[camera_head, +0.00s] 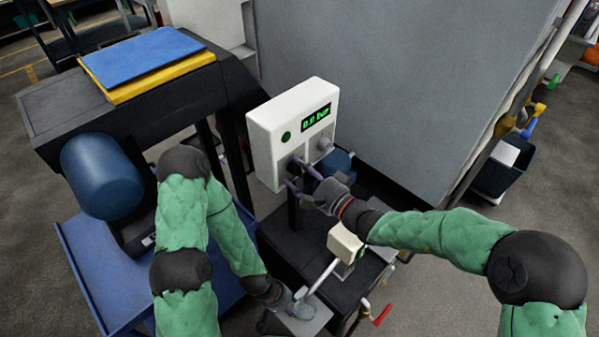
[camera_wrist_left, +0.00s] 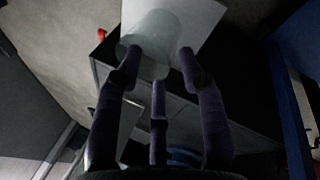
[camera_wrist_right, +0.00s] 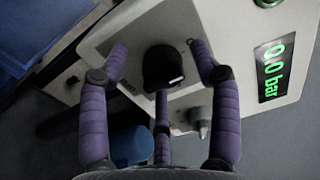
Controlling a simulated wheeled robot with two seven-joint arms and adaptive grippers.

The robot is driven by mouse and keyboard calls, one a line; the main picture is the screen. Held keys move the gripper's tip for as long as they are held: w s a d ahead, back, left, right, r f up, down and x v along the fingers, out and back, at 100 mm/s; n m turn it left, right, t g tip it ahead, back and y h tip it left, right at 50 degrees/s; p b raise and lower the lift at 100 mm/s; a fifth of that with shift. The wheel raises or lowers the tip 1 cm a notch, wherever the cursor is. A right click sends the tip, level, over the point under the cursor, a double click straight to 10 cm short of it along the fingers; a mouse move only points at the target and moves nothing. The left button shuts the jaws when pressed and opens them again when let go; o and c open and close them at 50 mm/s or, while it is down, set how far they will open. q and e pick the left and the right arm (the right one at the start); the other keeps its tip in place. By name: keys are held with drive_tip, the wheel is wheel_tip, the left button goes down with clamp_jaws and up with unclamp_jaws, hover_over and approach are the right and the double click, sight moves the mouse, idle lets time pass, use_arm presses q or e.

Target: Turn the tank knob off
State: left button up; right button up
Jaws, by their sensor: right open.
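A white control box (camera_head: 290,120) carries a green display reading 0.0 bar. On its front is a black round knob (camera_wrist_right: 162,66) with a white mark, and a smaller grey knob (camera_wrist_right: 200,120) beside it. I cannot read which is labelled tank. My right gripper (camera_head: 303,176) is open in front of the black knob, its fingers (camera_wrist_right: 160,75) spread around it; contact is unclear. My left gripper (camera_head: 283,298) is low, by a pale cylinder (camera_wrist_left: 150,55) on a white plate (camera_wrist_left: 200,15). Its fingers overlap the cylinder in the left wrist view, and their grip is unclear.
A small white device (camera_head: 345,243) on a pale rod stands between my arms. A large grey panel (camera_head: 400,80) rises behind the box. A blue cylinder (camera_head: 102,176) sits at the left below a blue board (camera_head: 143,58). A red lever (camera_head: 381,315) is at the lower right.

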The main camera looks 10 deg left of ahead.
drive_tip(key=v, duration=1.2)
drive_tip(key=shift+f, duration=0.1)
